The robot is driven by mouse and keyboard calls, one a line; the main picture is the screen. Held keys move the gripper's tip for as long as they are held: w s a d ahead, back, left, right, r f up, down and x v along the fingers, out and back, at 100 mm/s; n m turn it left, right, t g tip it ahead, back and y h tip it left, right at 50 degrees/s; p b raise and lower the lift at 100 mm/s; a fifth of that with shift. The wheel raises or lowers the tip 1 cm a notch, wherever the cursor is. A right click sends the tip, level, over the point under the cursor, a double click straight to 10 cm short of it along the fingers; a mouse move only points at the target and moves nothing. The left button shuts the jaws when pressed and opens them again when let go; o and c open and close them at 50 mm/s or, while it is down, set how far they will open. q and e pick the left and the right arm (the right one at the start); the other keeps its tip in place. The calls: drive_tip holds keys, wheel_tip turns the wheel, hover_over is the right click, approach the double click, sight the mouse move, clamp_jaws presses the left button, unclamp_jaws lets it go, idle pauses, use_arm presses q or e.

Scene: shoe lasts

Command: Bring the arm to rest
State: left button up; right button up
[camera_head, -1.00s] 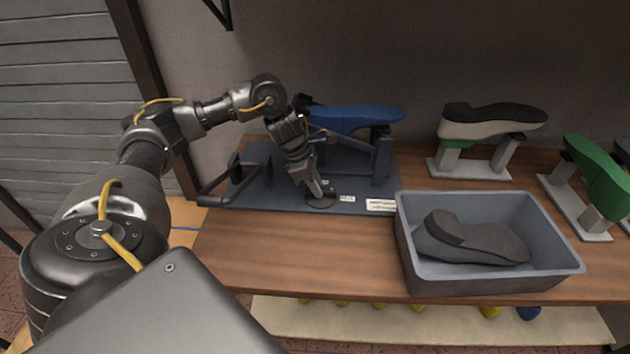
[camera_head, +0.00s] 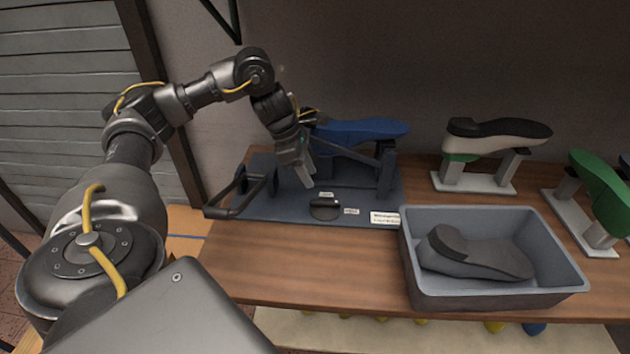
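My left arm comes in from the left and reaches over the dark blue base plate (camera_head: 262,207) of a fixture on the wooden bench. My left gripper (camera_head: 306,181) hangs above the plate, pointing down, apart from the round black knob (camera_head: 325,208). Its fingers look close together, but their gap cannot be made out. A blue shoe last (camera_head: 355,131) lies sole up on the fixture behind the gripper. My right gripper is not in view.
A white last with a black sole (camera_head: 497,133) and a green last (camera_head: 598,180) stand on supports at the right.

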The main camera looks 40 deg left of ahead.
use_arm(q)
drive_tip(key=shift+v, duration=0.75)
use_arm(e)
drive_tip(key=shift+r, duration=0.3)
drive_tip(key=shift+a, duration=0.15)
